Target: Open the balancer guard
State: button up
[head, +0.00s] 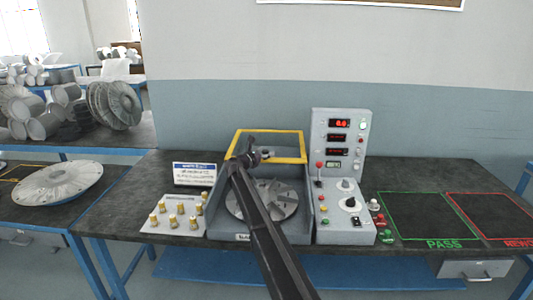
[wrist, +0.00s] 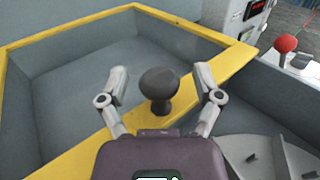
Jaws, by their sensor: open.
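The balancer guard is a yellow frame (head: 283,132) at the back of the grey balancer housing. It also shows in the wrist view (wrist: 70,36), with grey inside its border. A dark round knob (wrist: 159,84) stands on its near yellow bar. My gripper (wrist: 160,88) is open, with one finger on each side of the knob and a visible gap on both sides. In the head view my gripper (head: 250,158) is at the guard's near bar, and my arm hides part of the housing. The bladed rotor (head: 283,200) is uncovered in front of the guard.
A control panel (head: 343,150) with red displays stands right of the balancer; its red-knobbed lever (wrist: 285,44) is near in the wrist view. Brass weights on a plate (head: 160,228) and a sign (head: 194,174) stand left. The green PASS area (head: 425,215) is empty.

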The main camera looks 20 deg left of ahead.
jog(key=v, duration=1.2)
dwell(0.3)
jog(key=shift+r, duration=0.2)
